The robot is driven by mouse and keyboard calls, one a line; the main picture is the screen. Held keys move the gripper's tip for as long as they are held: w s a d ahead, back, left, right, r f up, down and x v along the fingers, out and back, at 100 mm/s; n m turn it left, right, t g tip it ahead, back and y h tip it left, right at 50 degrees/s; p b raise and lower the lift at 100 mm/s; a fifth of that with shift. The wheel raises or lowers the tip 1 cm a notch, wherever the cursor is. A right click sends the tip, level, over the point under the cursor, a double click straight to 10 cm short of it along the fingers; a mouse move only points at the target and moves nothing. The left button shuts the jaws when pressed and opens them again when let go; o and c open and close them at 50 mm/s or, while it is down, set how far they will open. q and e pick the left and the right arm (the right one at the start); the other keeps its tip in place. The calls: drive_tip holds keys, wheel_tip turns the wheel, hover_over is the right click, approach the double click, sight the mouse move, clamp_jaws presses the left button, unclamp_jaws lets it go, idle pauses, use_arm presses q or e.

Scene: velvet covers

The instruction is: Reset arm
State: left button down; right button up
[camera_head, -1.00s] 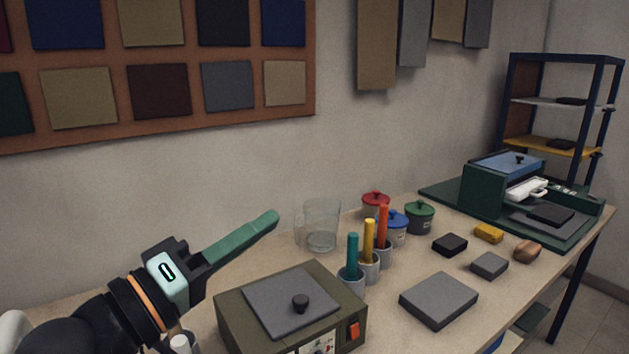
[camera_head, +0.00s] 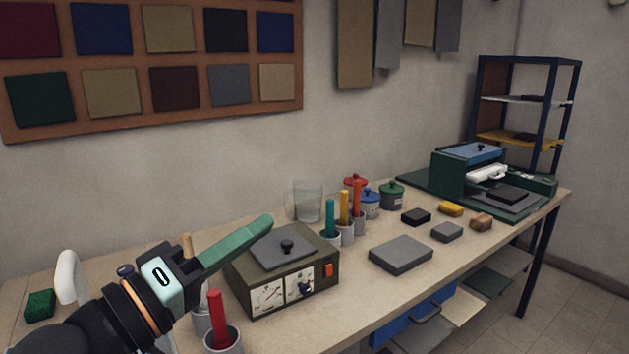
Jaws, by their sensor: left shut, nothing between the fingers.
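My left gripper (camera_head: 262,223) comes in from the lower left of the head view. Its green fingers are shut together with nothing between them. The fingertips point up and to the right and overlap the left edge of the olive box's grey lid (camera_head: 283,249) in the picture; I cannot tell how far above it they are. The olive box (camera_head: 312,276) has dials and an orange switch on its front. My right gripper is not in view.
On the bench (camera_head: 360,288) stand a glass beaker (camera_head: 308,202), cups with coloured sticks (camera_head: 344,230), lidded pots (camera_head: 391,196), a grey block (camera_head: 401,254) and a green press (camera_head: 449,176). A red stick in a cup (camera_head: 216,318) is close to my left arm. A shelf rack (camera_head: 529,110) stands behind.

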use_arm(q)
drive_tip(key=w+a+f+g+y+p, duration=0.1)
drive_tip(key=w+a+f+y, duration=0.2)
drive_tip(key=f, duration=1)
drive_tip(key=a+f+y+p, duration=0.2)
drive_tip(key=a+f+y, duration=0.15)
drive_tip(key=f, duration=1.05)
drive_tip(key=s+a+f+m+g+y, duration=0.1)
drive_tip(key=s+f+m+g+y, duration=0.1)
drive_tip(key=s+f, duration=0.7)
drive_tip(key=s+a+f+m+g+y+p, duration=0.1)
drive_tip(key=s+a+f+m+g+y, duration=0.1)
drive_tip(key=s+f, duration=0.8)
wheel_tip(320, 180, down, 5)
drive_tip(key=shift+r+m+g, duration=0.2)
drive_tip(key=shift+m+g, duration=0.1)
drive_tip(key=shift+m, duration=0.5)
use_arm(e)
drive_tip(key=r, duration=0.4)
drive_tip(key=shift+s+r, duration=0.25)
